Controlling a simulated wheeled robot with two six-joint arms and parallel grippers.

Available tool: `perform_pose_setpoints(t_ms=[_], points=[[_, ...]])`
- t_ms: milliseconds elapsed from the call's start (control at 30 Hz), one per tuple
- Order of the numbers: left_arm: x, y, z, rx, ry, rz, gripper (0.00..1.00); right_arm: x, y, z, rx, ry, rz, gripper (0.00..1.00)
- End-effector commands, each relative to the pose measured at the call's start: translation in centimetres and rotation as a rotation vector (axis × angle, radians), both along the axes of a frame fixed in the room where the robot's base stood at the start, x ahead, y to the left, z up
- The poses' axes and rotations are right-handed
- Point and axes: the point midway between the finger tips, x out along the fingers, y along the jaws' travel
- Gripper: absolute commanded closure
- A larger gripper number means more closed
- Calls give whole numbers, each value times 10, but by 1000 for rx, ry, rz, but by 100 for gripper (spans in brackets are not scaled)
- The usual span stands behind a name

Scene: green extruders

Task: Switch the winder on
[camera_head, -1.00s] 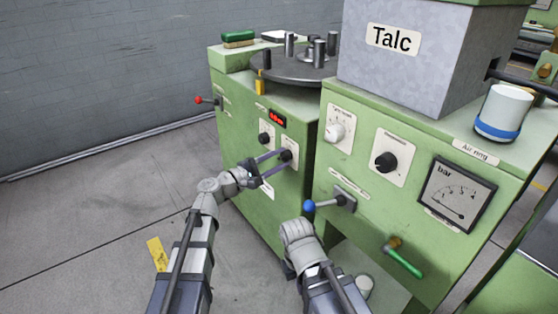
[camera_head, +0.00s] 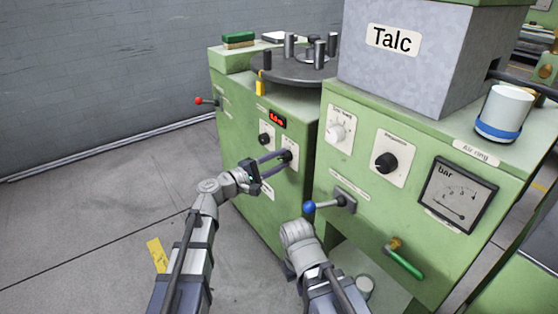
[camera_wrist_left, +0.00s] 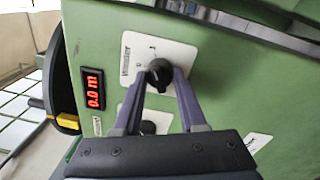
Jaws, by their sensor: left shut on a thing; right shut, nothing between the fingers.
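The winder (camera_head: 232,130) is the green cabinet on the left, with the black winder knob (camera_head: 287,156) on its front panel. My left gripper (camera_head: 286,156) is shut on this knob, one finger on each side, which partly hides it in the head view. In the left wrist view the winder knob (camera_wrist_left: 158,72) sits between the fingertips (camera_wrist_left: 160,74) on a white plate lettered "Winder". My right gripper (camera_head: 298,234) is low in front of the green cabinets, apart from them. Its fingers are hard to make out.
A red display (camera_wrist_left: 92,89) reading 0.0 m and a second black knob (camera_head: 266,139) are close to the winder knob. A blue-tipped lever (camera_head: 310,206) sticks out above my right gripper. A red-tipped lever (camera_head: 199,100) is at the left. The floor at left is mostly clear.

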Motion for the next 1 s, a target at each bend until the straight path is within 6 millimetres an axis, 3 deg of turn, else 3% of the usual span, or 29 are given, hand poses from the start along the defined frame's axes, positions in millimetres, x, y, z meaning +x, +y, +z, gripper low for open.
perform_pose_setpoints(t_ms=[33,300,600,1000], points=[[-1,0,0,2,-1,-1,57,0,0,0,0,0,0,100],[0,0,0,1,1,0,29,0,0,0,0,0,0,100],[-4,5,-1,0,0,0,29,0,0,0,0,0,0,100],[-41,52,-4,0,0,1,29,0,0,-3,0,0,0,100]])
